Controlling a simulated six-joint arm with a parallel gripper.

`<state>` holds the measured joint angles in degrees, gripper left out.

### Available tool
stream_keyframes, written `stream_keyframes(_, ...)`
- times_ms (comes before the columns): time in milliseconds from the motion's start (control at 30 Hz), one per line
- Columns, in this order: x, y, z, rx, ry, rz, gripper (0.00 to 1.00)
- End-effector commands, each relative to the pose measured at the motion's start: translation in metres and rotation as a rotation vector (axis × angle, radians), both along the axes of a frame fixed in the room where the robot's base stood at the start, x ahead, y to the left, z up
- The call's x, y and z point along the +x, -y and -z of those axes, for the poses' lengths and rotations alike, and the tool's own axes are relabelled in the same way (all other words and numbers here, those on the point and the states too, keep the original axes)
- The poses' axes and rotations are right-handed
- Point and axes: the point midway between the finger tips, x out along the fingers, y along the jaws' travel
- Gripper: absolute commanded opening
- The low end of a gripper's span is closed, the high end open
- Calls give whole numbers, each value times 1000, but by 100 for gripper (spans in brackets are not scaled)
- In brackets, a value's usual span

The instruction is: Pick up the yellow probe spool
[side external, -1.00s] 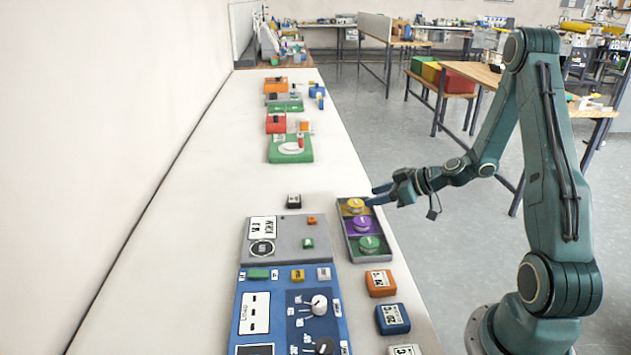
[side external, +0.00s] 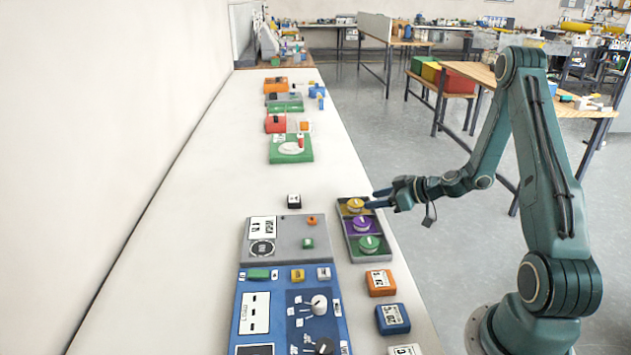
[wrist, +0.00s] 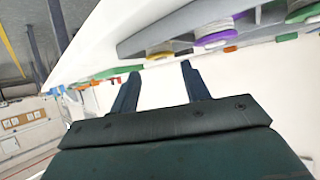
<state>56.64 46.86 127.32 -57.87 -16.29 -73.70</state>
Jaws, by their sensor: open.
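The yellow probe spool (side external: 355,205) sits in the far compartment of a grey tray (side external: 378,258). A purple spool (side external: 362,223) and a green spool (side external: 369,243) sit in the tray's middle and near compartments. My gripper (side external: 370,199) is open and empty, with its fingers level just to the right of the yellow spool at the tray's far right edge. The side view does not show whether a finger touches it. In the wrist view my open fingers (wrist: 158,84) point towards the yellow spool (wrist: 159,54), which lies just beyond their tips.
Orange (side external: 380,283) and blue (side external: 393,319) blocks lie near the tray's near end. A grey panel (side external: 285,240) and a blue panel (side external: 270,310) lie left of it. A small black block (side external: 294,201) is nearby.

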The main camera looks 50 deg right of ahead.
Motion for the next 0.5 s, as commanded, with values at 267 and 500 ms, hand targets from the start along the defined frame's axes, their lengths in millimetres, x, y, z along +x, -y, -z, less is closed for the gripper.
stream_keyframes(267,28,-7,16,-1,-1,-4,47)
stream_keyframes(500,47,-10,26,-1,-1,-1,47)
